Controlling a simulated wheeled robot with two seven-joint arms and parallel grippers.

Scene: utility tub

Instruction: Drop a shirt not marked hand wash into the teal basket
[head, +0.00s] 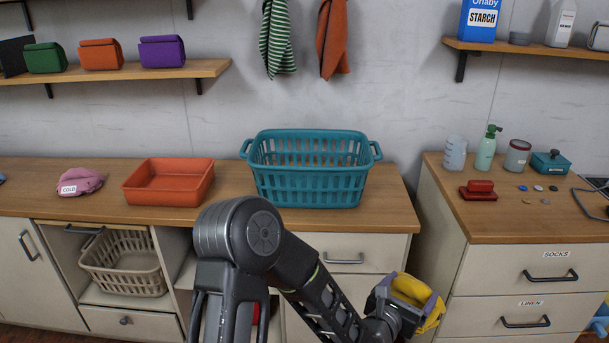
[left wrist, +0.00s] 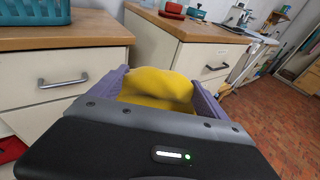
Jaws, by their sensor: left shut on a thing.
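My left gripper (head: 408,293) is shut on a yellow cloth, likely a shirt (head: 431,313), in front of the gap between the two counters. The yellow cloth also shows bunched between the purple fingers in the left wrist view (left wrist: 158,75). No label on it is visible. The teal basket (head: 312,187) stands upright on the main counter, behind and left of the gripper, and looks empty. A folded pink shirt (head: 84,180) with a tag reading COLD lies on the counter at the left. My right gripper is not in view.
An orange tray (head: 168,185) stands left of the basket. A beige basket (head: 126,264) sits in the open cupboard below. Striped and orange cloths hang above the basket.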

